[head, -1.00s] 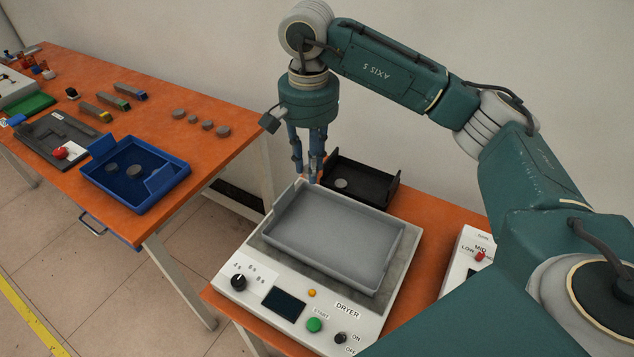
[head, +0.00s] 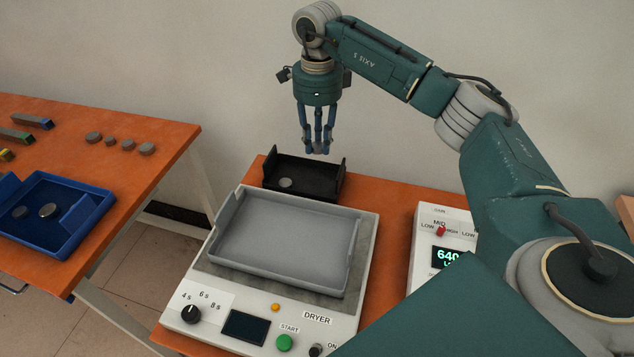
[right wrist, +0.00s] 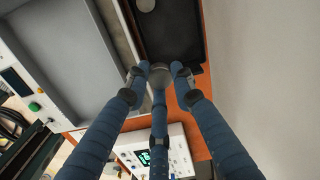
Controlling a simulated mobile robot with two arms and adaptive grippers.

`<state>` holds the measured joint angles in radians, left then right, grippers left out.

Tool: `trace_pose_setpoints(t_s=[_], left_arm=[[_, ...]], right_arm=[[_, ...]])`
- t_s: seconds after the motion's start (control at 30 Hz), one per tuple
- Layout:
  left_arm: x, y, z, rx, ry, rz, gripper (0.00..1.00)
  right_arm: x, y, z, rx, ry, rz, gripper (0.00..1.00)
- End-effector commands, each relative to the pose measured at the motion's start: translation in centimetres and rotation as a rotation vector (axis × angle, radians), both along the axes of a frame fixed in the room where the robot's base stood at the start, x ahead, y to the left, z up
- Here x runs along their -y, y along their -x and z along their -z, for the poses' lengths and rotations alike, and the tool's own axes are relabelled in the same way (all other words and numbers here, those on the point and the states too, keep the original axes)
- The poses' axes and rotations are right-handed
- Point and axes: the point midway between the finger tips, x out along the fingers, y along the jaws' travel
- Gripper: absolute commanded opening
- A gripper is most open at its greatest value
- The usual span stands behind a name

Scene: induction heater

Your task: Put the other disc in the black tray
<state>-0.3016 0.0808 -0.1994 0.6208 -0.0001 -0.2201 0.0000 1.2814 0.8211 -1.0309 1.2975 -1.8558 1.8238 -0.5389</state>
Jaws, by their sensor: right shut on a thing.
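My right gripper (head: 317,150) is shut on a grey disc (right wrist: 160,76), seen between its blue fingertips in the right wrist view. The tray (right wrist: 177,35) and this lying disc (right wrist: 146,4) also show at the top of the right wrist view. My left gripper is not in view.
The dryer (head: 210,325) carries an empty grey tray (head: 285,242) in front of the black tray. A device with a lit display (head: 446,258) stands to the right. On the left table (head: 120,150) are a blue tray (head: 70,190) with two discs and several loose discs.

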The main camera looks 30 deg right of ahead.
Motion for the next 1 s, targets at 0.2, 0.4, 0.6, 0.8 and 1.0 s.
trace_pose_setpoints(t_s=[0.2, 0.4, 0.6, 0.8, 1.0], left_arm=[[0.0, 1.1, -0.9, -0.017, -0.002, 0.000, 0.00], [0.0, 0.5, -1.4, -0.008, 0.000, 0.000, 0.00], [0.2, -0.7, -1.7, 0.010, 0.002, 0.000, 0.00], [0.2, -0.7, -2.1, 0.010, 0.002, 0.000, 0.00], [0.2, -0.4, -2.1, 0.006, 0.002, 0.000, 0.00]], right_arm=[[0.0, 0.2, 5.9, -0.006, -0.001, -0.002, 0.00], [-0.1, 0.1, 9.8, -0.002, -0.001, -0.004, 0.00], [0.0, 0.0, 11.2, 0.000, 0.000, -0.004, 0.00], [-0.1, 0.1, 14.0, -0.003, -0.002, -0.004, 0.00], [0.0, 0.0, 15.1, 0.001, 0.000, -0.004, 0.00]])
